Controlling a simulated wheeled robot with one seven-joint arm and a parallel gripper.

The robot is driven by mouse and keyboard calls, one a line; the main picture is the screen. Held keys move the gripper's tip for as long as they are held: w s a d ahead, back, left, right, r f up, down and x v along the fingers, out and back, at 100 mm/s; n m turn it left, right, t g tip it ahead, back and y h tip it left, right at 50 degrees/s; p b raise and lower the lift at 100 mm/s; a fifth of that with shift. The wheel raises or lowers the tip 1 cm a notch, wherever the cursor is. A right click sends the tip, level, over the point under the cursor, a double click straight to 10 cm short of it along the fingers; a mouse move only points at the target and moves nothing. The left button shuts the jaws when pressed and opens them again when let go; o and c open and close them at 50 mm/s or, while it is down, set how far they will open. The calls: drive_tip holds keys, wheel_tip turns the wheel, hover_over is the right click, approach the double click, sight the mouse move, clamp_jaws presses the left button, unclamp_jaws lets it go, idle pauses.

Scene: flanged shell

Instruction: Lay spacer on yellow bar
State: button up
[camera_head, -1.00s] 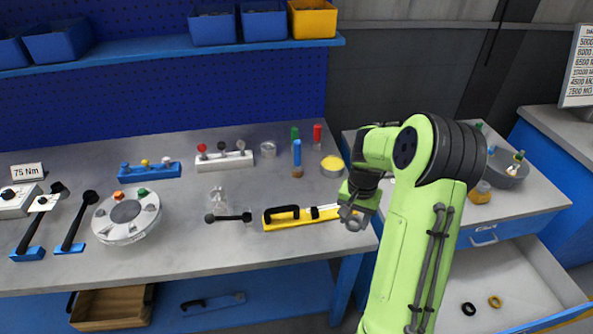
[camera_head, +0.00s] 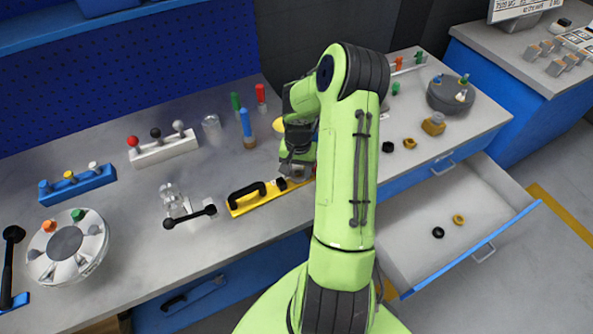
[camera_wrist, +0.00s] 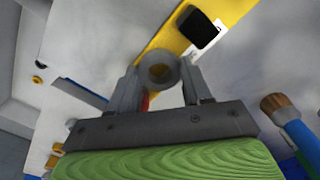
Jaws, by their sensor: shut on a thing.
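My gripper (camera_wrist: 157,88) is shut on the spacer (camera_wrist: 158,66), a grey ring held between the fingertips in the wrist view. In the head view my gripper (camera_head: 297,170) is over the right end of the yellow bar (camera_head: 240,208), and my arm hides part of that end. The bar lies on the grey bench and has a black handle (camera_head: 247,189). In the wrist view the yellow bar (camera_wrist: 176,38) shows behind the ring. I cannot tell whether the ring touches the bar.
A black-knobbed lever (camera_head: 190,215) stands left of the bar. A blue-handled brush (camera_head: 246,125) and red and green upright handles are behind it. An open drawer (camera_head: 400,240) at right holds a black ring and a yellow ring.

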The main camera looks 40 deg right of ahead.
sight(298, 173)
drive_tip(key=shift+f, duration=0.15)
drive_tip(key=shift+f, duration=0.15)
drive_tip(key=o, duration=1.1)
drive_tip(key=shift+o, duration=0.2)
drive_tip(key=a+r+n+h+p, duration=0.1)
drive_tip(key=a+r, duration=0.2)
drive_tip(key=r, duration=0.7)
drive_tip(key=a+r+n+p, duration=0.1)
drive_tip(key=a+r+n, duration=0.15)
drive_tip(key=r, duration=0.75)
drive_tip(key=s+a+r+n+t, duration=0.2)
drive_tip(key=s+a+r+n, duration=0.1)
drive_tip(key=s+a, duration=0.4)
drive_tip(key=s+a+r+n+t+y, duration=0.1)
drive_tip(key=s+a+r+n+t, duration=0.2)
drive_tip(key=s+a+r, duration=0.3)
drive_tip(key=s+a+n, duration=0.1)
drive_tip(key=s+a, duration=0.1)
drive_tip(key=a, duration=0.2)
drive_tip(key=shift+s+a+t, duration=0.3)
